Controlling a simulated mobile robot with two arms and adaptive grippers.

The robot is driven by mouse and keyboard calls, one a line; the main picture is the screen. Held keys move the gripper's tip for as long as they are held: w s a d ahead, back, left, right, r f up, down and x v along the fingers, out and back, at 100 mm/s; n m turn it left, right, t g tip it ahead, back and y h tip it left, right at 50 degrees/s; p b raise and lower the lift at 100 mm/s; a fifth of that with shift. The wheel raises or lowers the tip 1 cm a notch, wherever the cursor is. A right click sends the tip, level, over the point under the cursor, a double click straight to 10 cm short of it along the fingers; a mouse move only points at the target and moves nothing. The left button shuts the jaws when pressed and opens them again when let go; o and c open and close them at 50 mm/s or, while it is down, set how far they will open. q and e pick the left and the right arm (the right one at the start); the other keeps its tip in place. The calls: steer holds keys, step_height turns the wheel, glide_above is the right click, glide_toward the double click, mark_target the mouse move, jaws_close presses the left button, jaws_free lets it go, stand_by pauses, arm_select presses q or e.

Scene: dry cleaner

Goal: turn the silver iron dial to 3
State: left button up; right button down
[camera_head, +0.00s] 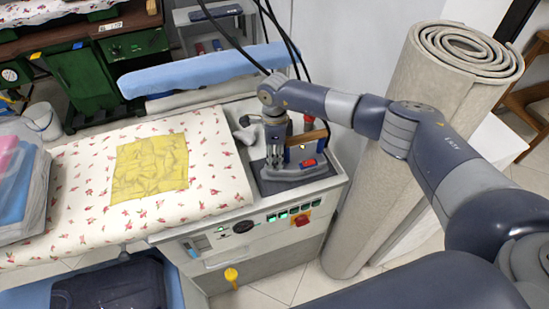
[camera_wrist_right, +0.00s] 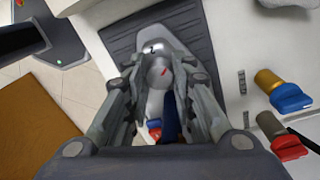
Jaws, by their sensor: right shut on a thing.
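The iron (camera_head: 292,184) rests on a dark ribbed pad (camera_head: 318,177) set into the right end of the ironing station. My right gripper (camera_head: 277,158) reaches down over the iron from above. In the wrist view its fingers (camera_wrist_right: 162,80) stand on both sides of the dial and are shut on it. The fingers and wrist hide part of the iron. My left gripper is in neither view.
A yellow cloth (camera_head: 150,169) lies on the floral ironing board (camera_head: 75,205) to the left. A control panel with a red switch (camera_head: 301,220) is on the station's front. A tall rolled carpet (camera_head: 400,145) stands close on the right. Black cables (camera_head: 240,45) hang behind the gripper.

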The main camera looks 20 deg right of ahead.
mark_target(275, 157)
stand_by(0.3)
steer(key=c, duration=1.3)
jaws_free()
steer(key=r, duration=1.2)
steer(key=shift+w+d, duration=0.1)
steer(key=shift+w, duration=0.2)
